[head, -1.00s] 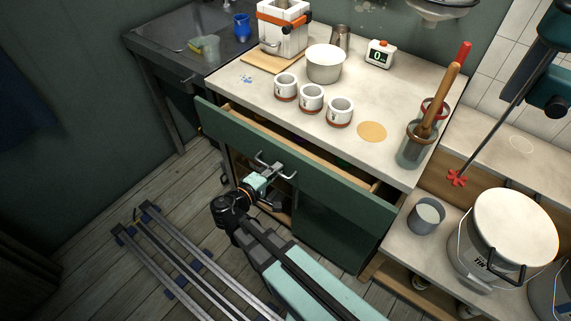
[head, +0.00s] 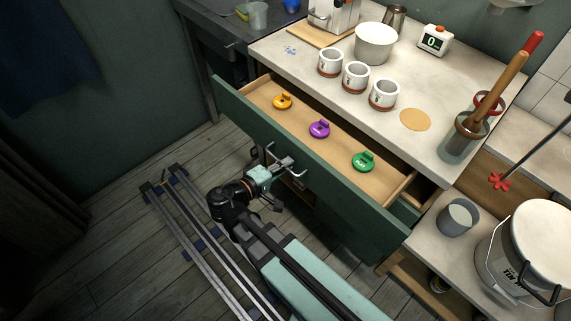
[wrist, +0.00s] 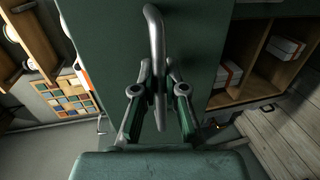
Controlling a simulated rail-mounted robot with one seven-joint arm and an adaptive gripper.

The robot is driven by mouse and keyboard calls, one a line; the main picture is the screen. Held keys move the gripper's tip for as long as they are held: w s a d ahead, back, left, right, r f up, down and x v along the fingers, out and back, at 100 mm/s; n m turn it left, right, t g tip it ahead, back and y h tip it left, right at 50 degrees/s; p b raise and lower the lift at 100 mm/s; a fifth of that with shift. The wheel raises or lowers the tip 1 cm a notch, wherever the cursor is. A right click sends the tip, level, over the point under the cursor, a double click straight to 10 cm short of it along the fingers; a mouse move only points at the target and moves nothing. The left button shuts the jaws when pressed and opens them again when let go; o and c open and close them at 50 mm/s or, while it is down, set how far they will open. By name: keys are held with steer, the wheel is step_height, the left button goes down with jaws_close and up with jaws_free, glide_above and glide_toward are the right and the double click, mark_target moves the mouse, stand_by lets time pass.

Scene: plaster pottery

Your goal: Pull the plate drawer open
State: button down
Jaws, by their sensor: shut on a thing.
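The plate drawer (head: 312,176) is a green-fronted wooden drawer under the worktop, and it stands well out from the cabinet. Inside lie an orange plate (head: 283,101), a purple plate (head: 319,128) and a green plate (head: 363,161), each with a raised grip. My gripper (head: 284,164) is at the metal bar handle on the drawer's front. In the wrist view the handle (wrist: 155,40) runs between my gripper's two fingers (wrist: 159,90), which are shut on it.
Several white cups (head: 356,76), a white bowl (head: 376,43) and a jar of tools (head: 465,135) stand on the worktop (head: 440,85) above the drawer. A grey cup (head: 457,217) and a large tin bucket (head: 530,250) are at the right. Floor rails (head: 215,245) lie at the lower left.

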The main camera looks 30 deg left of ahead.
steer(key=c, duration=1.2)
jaws_free()
steer(key=v, duration=1.2)
steer(key=shift+d, duration=0.15)
